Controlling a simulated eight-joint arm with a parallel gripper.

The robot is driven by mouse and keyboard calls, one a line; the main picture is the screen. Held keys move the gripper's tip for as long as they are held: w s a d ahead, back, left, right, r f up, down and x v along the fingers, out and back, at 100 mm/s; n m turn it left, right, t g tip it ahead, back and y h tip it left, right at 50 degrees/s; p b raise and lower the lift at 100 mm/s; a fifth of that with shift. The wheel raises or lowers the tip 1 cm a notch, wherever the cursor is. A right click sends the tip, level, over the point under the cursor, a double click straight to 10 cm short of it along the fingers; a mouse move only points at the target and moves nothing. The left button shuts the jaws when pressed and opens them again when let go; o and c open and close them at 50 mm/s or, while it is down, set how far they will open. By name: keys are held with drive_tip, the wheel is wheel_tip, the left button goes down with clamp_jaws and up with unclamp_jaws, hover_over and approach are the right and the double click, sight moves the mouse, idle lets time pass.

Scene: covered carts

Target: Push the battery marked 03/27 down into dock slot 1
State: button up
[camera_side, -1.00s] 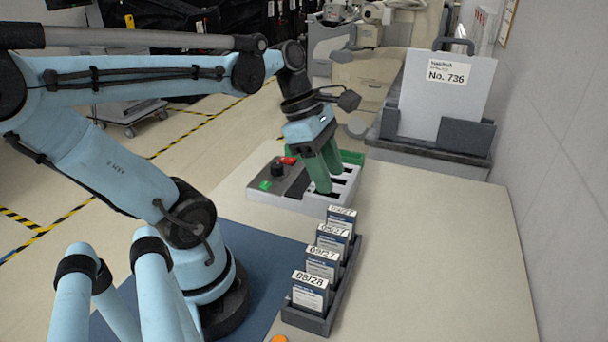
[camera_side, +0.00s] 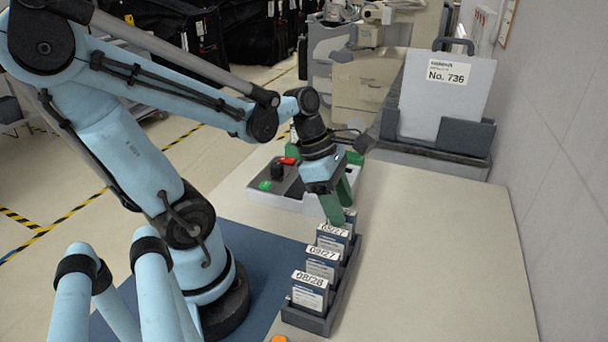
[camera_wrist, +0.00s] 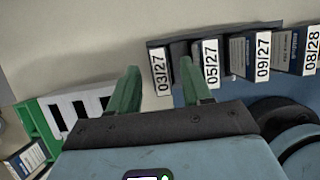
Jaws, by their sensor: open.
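The battery marked 03/27 (camera_wrist: 161,72) stands in the dark holder at the end of a row of batteries. In the wrist view its label lies between the two fingers of my gripper (camera_wrist: 158,78), which are open. In the side view my gripper (camera_side: 342,212) is over the far end of the holder and hides most of this battery. I cannot tell whether a finger touches it. The dock (camera_wrist: 75,95) has a white top with dark slots, beside a green part; in the side view my gripper and arm partly cover the dock (camera_side: 258,195). No slot number is readable.
Batteries marked 05/27 (camera_wrist: 210,62), 09/27 (camera_wrist: 263,57) and 08/28 (camera_side: 310,292) stand in the same holder (camera_side: 318,325), close by. The table (camera_side: 440,260) right of the holder is clear.

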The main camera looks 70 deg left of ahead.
hover_over(353, 244)
drive_tip(key=s+a, duration=0.1)
drive_tip(key=s, duration=0.1)
drive_tip(key=shift+w+a+f, duration=0.1)
drive_tip(key=shift+w+f, duration=0.05)
drive_tip(key=shift+f, duration=1)
drive_tip(key=shift+w+a+f, duration=0.1)
drive_tip(key=shift+f, duration=1.05)
drive_tip(key=shift+c, duration=0.3)
clamp_jaws()
